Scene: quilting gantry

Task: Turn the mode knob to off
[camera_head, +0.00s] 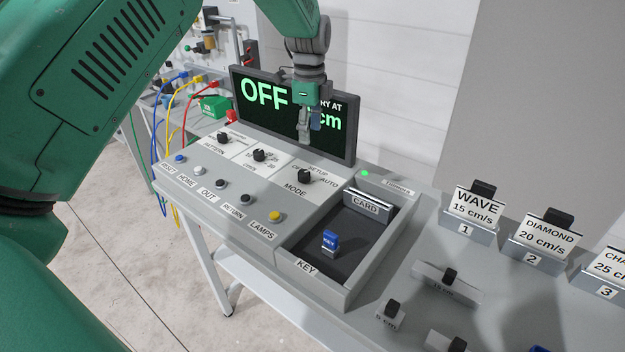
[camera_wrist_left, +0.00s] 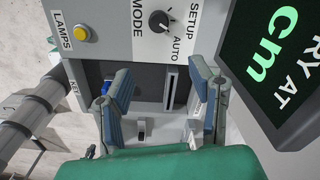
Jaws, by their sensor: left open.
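The black mode knob (camera_head: 305,177) sits on the sloped grey console above the word MODE, with OFF, SETUP and AUTO printed around it. It also shows at the top of the left wrist view (camera_wrist_left: 159,21); I cannot tell surely which label its pointer faces. The display (camera_head: 265,97) behind it shows OFF in large green letters, with other text partly hidden. My left gripper (camera_head: 309,132) hangs in front of the display, above and apart from the knob. Its fingers (camera_wrist_left: 160,68) are spread and empty in the left wrist view. My right gripper is not in view.
Two other knobs (camera_head: 259,155) and a row of buttons (camera_head: 220,184) sit left of the mode knob. A dark tray (camera_head: 350,245) in front holds a blue key (camera_head: 330,239) and a card slot (camera_head: 366,203). Labelled card holders (camera_head: 468,232) stand at right.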

